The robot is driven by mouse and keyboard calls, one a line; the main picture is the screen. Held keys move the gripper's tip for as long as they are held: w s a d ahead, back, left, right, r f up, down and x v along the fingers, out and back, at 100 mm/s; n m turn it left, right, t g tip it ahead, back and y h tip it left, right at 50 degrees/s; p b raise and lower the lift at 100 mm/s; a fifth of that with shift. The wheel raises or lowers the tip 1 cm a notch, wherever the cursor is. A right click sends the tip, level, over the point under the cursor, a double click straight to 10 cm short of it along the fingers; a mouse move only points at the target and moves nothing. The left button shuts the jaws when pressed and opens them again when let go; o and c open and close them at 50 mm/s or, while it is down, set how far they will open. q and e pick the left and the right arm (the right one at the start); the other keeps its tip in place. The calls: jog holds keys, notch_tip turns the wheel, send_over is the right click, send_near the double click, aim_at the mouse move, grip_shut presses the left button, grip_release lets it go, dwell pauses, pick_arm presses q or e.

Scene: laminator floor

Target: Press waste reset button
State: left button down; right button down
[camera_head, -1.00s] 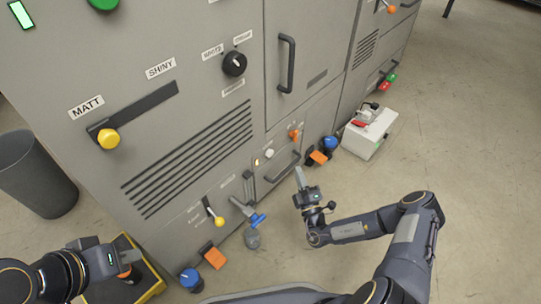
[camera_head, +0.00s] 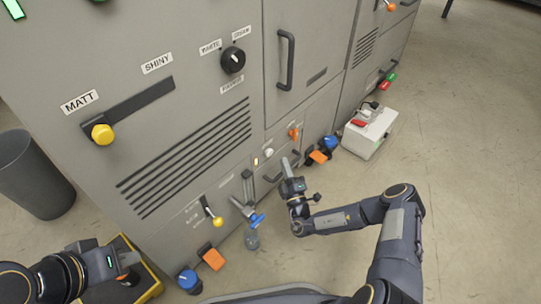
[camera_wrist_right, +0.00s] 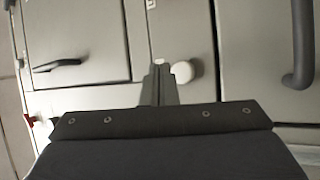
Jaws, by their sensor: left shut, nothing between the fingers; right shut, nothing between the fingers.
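A round white button (camera_head: 268,153) sits on the small lower panel of the grey machine, with an orange knob (camera_head: 293,132) up and to its right. No readable label shows which one is the waste reset; I take the white one as the likely button. My right gripper (camera_head: 287,165) is shut and empty, its tip just below and right of the white button. In the right wrist view the shut fingers (camera_wrist_right: 159,75) point at the panel, and the white button (camera_wrist_right: 185,72) is close to the right of their tips. My left gripper (camera_head: 133,258) is shut at the lower left.
A drawer handle (camera_head: 274,176) lies near my right gripper. A white box (camera_head: 369,133) stands at right.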

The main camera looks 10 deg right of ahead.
aim_at(272, 151)
jog(key=shift+w+a+b, duration=0.45)
jog(key=shift+w+a, duration=0.45)
jog(key=shift+w, duration=0.3)
dwell(1.2)
jog(key=shift+w+a, duration=0.25)
jog(key=shift+w, duration=0.05)
jog(key=shift+w+a+b, duration=0.35)
jog(key=shift+w+b, duration=0.1)
dwell(0.8)
jog(key=shift+s, duration=0.1)
jog(key=shift+s+d+p, duration=0.35)
jog(key=shift+s+d, duration=0.25)
jog(key=shift+s, duration=0.1)
